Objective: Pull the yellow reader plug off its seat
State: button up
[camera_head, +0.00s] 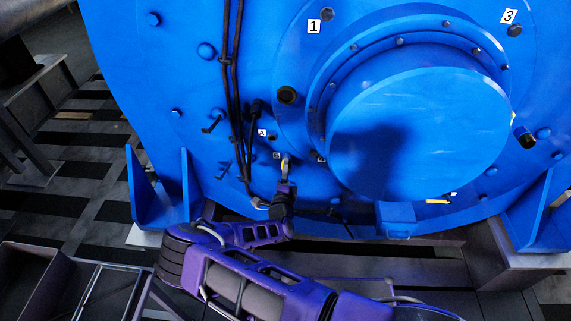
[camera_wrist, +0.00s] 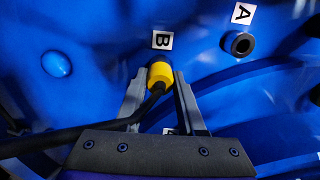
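The yellow reader plug (camera_wrist: 161,75) sits against the blue motor face just below the label B (camera_wrist: 162,40) in the wrist view. A black cable runs from its near end down to the left. My gripper (camera_wrist: 160,85) has one finger on each side of the plug. The fingers look open, with a narrow gap beside the plug; contact is not clear. In the head view my gripper (camera_head: 285,168) reaches up to the motor face, and only a little yellow shows at its tips.
An empty dark socket (camera_wrist: 239,44) lies beside label A (camera_wrist: 243,14). Black cables (camera_head: 232,90) run down the blue motor face (camera_head: 180,80) left of my gripper. The large round blue cover (camera_head: 425,130) bulges out to the right. A blue bracket (camera_head: 160,195) stands at lower left.

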grip_shut()
dwell(0.9)
jog(key=shift+s, duration=0.1)
jog(key=shift+s+a+p, duration=0.1)
jog(key=shift+s+p, duration=1.1)
jog(key=shift+s, duration=1.7)
jog(key=s+p, duration=0.3)
jog(key=s, duration=1.9)
jog(key=shift+a, duration=0.35)
